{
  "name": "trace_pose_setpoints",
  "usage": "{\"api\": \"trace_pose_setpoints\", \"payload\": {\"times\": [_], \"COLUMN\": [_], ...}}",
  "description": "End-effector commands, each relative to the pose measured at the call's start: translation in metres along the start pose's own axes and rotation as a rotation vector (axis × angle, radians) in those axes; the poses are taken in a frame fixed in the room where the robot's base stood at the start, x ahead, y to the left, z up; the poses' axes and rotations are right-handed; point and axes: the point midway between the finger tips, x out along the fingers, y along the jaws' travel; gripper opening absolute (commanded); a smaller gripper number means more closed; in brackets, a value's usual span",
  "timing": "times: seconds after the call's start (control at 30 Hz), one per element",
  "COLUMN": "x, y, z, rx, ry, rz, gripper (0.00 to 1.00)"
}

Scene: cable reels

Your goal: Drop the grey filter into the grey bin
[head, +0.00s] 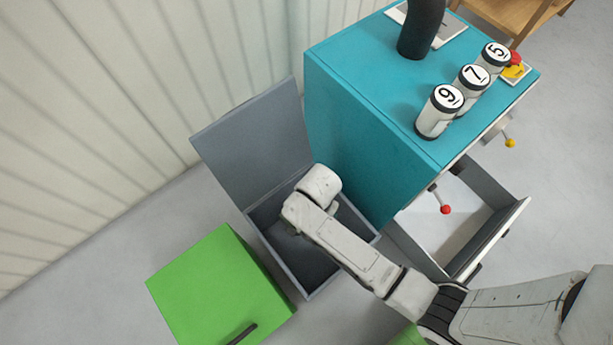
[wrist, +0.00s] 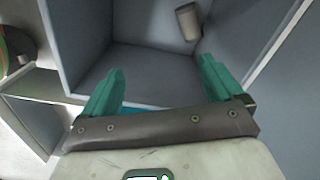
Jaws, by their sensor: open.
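The grey bin (head: 301,262) stands open on the floor beside the teal cabinet, its lid raised at the back. My gripper is over the bin but hidden by my arm in the head view. In the wrist view my gripper (wrist: 162,68) has its teal fingers spread apart with nothing between them. A small grey cylinder, which looks like the grey filter (wrist: 187,22), is inside the bin (wrist: 85,45) near a wall, beyond the fingertips and apart from them. I cannot tell whether it rests or is falling. The filter is not visible in the head view.
The teal cabinet (head: 375,115) carries white canisters marked 9 (head: 438,112), 7 (head: 472,80) and 5 (head: 494,57). Its drawer (head: 470,235) is open. A green box (head: 220,290) stands left of the bin. A ribbed wall (head: 130,90) is behind.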

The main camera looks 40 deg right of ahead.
Motion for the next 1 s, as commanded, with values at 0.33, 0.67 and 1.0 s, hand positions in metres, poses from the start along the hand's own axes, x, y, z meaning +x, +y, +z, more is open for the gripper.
{"api": "trace_pose_setpoints", "payload": {"times": [0.33, 0.67, 1.0], "x": [-0.052, -0.056, -0.057], "y": [0.001, 0.001, 0.001], "z": [0.000, 0.000, 0.000], "rx": [0.001, 0.000, -0.006], "ry": [0.000, 0.000, 0.000], "rz": [0.001, 0.001, 0.001], "gripper": [0.94, 0.94, 0.94]}}
